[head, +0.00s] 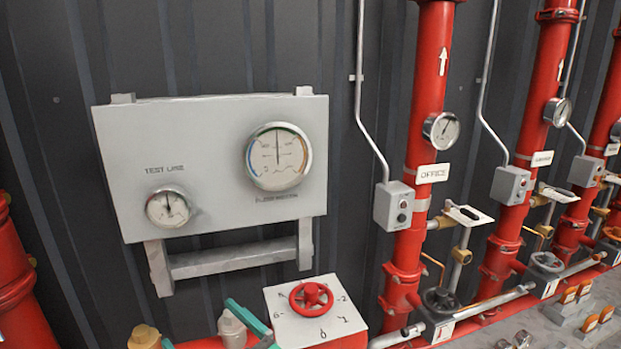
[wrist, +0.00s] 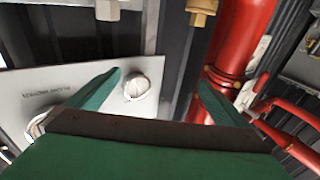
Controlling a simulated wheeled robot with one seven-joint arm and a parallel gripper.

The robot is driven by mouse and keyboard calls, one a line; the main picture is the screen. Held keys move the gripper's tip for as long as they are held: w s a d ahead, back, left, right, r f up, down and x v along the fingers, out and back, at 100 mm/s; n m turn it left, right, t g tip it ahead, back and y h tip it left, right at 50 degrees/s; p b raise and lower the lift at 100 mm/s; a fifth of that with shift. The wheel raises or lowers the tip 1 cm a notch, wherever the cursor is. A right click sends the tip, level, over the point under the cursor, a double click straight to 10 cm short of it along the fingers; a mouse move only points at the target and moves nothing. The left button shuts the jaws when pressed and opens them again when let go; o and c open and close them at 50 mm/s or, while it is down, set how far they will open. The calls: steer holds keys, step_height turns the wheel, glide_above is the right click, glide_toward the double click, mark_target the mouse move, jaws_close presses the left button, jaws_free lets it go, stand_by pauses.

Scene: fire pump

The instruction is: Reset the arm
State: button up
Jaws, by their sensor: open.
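My gripper (wrist: 159,79) shows in the wrist view with its two green fingers spread wide apart and nothing between the tips. In the wrist view the gauge panel (wrist: 75,78) appears upside down behind the fingers. Its small gauge (wrist: 137,87) shows just right of the left fingertip, with no clear contact. In the head view, teal pieces that look like my gripper's fingers (head: 248,318) show at the bottom edge, left of a white dial plate. The rest of the gripper and most of my arm are out of that view.
The grey gauge panel (head: 215,150) is on the dark ribbed wall. The white plate (head: 318,325) carries a red handwheel (head: 311,297). A red vertical pipe (head: 420,150) stands right of the panel. In the wrist view, a red pipe (wrist: 240,45) stands close beyond the right finger.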

steer(key=s+d+f+m+t+h, duration=0.2)
steer(key=s+d+f+m+h, duration=0.15)
steer(key=f, duration=0.35)
steer(key=s+d+f+m+t+h, duration=0.1)
steer(key=s+d+f+m+h, duration=0.3)
steer(key=f, duration=0.3)
steer(key=s+d+f+m+t+h, duration=0.25)
steer(key=f+m+h, duration=0.2)
steer(key=f, duration=0.25)
steer(key=s+d+f+h, duration=0.1)
steer(key=s+d+f, duration=0.1)
steer(key=s, duration=0.6)
steer(key=s+d+f+n+g+h, duration=0.1)
steer(key=s+d, duration=0.3)
steer(key=s, duration=0.4)
steer(key=s+d+f+n+g, duration=0.1)
steer(key=s+d+f, duration=0.2)
steer(key=s, duration=0.5)
steer(key=shift+s+d+f+h, duration=0.15)
steer(key=shift+s+d+h, duration=0.1)
steer(key=shift+s+h, duration=0.15)
